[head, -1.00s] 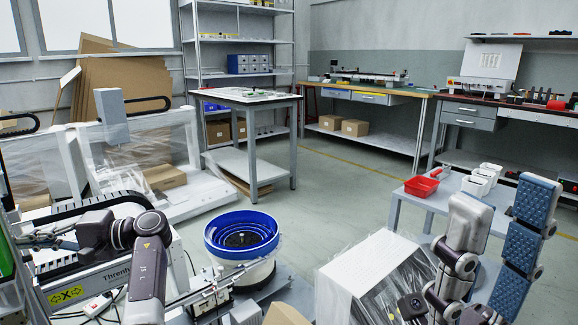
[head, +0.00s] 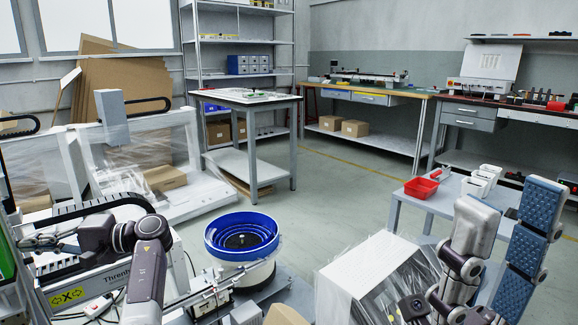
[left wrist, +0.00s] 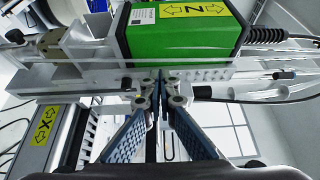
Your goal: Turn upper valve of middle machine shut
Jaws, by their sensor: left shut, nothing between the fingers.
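My left gripper (head: 30,242) reaches in at the left edge of the head view, over the near gantry machine (head: 115,272). In the left wrist view its blue-padded fingers (left wrist: 160,82) are shut and empty, with their tips together just in front of a grey rail (left wrist: 120,76) below a green box (left wrist: 185,32) marked Z. Small fittings (left wrist: 285,75) sit right of the tips; I cannot tell whether one is the valve. In the head view the fingertips are small and unclear. My right gripper (head: 508,205) stands at the lower right, pointing up, fingers apart and empty.
A blue-rimmed bowl feeder (head: 243,233) stands right of my left forearm. A plastic-wrapped white box (head: 370,265) is near my right gripper. A low table (head: 410,200) carries a red bin (head: 421,188). Open floor (head: 330,190) lies in the middle. A black cable (left wrist: 275,35) leaves the green box.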

